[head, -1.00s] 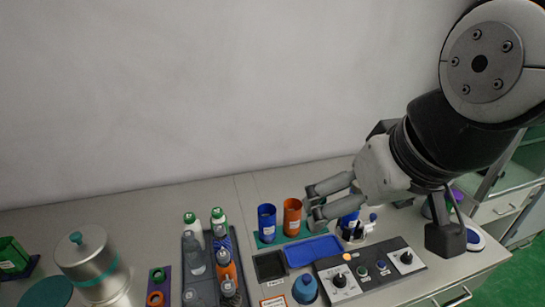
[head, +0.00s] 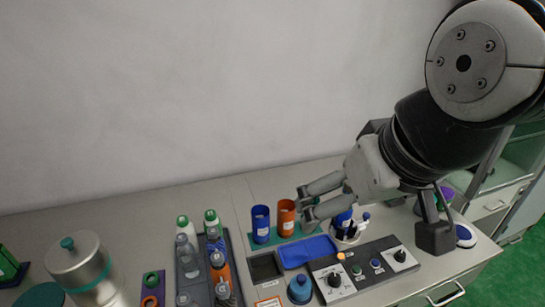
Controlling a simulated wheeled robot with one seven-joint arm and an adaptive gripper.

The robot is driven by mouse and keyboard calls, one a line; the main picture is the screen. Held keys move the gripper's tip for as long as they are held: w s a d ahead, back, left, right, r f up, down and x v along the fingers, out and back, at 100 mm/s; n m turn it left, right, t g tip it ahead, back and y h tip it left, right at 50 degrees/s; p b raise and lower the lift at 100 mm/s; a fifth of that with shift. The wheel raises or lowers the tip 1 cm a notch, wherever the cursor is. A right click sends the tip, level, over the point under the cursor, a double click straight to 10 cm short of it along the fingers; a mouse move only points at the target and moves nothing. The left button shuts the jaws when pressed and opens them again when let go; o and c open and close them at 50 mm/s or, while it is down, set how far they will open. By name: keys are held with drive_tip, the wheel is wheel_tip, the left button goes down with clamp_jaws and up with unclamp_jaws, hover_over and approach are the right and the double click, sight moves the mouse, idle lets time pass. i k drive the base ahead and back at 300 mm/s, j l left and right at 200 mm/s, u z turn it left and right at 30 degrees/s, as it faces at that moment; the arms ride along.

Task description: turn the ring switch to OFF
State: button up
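A dark control panel (head: 364,268) lies near the table's front edge. It carries a black knob on a white plate at the left (head: 334,281) and another at the right (head: 400,256). Their labels are too small to read, so I cannot tell which is the ring switch or how it is set. An orange lamp or button (head: 340,256) and two small round buttons sit between them. My gripper (head: 304,206) is open and empty, its two fingers apart and pointing left. It shows behind the panel in the picture, close to the orange cup.
A blue cup (head: 261,225) and an orange cup (head: 286,219) stand left of my gripper. A blue tray (head: 308,251), a blue domed object (head: 300,288) and a pen holder (head: 345,232) surround the panel. Bottles stand in a rack (head: 231,240) farther left. The back wall is clear.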

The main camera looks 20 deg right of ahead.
sight(400, 257)
drive_tip(key=z, duration=1)
drive_tip(key=i+l, duration=0.1)
drive_tip(key=l, duration=0.15)
